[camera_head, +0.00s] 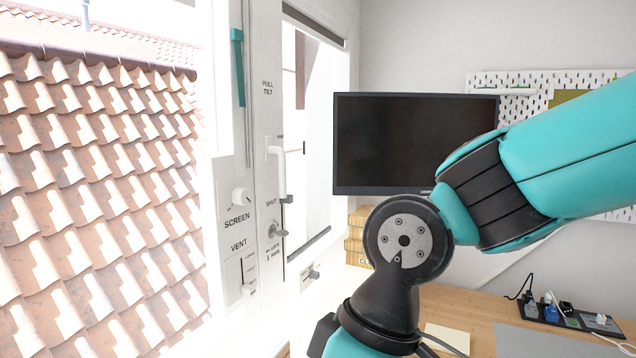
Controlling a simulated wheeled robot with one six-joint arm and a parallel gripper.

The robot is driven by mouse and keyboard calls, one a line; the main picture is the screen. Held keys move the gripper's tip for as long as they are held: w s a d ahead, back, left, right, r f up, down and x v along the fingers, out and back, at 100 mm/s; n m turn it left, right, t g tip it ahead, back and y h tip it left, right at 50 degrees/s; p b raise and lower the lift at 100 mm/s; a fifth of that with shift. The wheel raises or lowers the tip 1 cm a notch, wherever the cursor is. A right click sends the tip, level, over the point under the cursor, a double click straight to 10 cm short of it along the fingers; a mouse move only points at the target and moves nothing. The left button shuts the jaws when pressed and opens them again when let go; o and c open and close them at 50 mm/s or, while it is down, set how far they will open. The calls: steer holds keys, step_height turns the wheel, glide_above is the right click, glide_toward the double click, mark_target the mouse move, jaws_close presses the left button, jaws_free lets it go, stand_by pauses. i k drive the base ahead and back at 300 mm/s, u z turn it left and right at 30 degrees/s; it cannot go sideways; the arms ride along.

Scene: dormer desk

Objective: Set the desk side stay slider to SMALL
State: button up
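A small pale plate with a short grey knob (314,274) sits low on the window frame, on the desk side, just left of my arm. It may be the stay slider, but its lettering is too small to read and I cannot tell its setting. Another slider, under the word VENT, has a white knob (248,288) near the bottom of its slot on the frame to the left. No SMALL mark is legible. My arm comes in from the right and bends down past the bottom edge. My gripper is out of view below.
The window frame carries a SCREEN dial (241,196), a white handle (280,170) and a round lock (273,230). A monitor (410,140) stands behind my arm. The wooden desk (465,310) holds a power strip (570,316) and a paper note (447,338). Tiled roof lies outside.

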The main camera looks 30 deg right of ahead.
mark_target(313, 274)
steer(key=k, duration=1.1)
steer(key=z, duration=1.1)
steer(key=i, duration=1.6)
steer(key=u, duration=0.7)
steer(key=i, duration=0.4)
steer(key=u, duration=0.4)
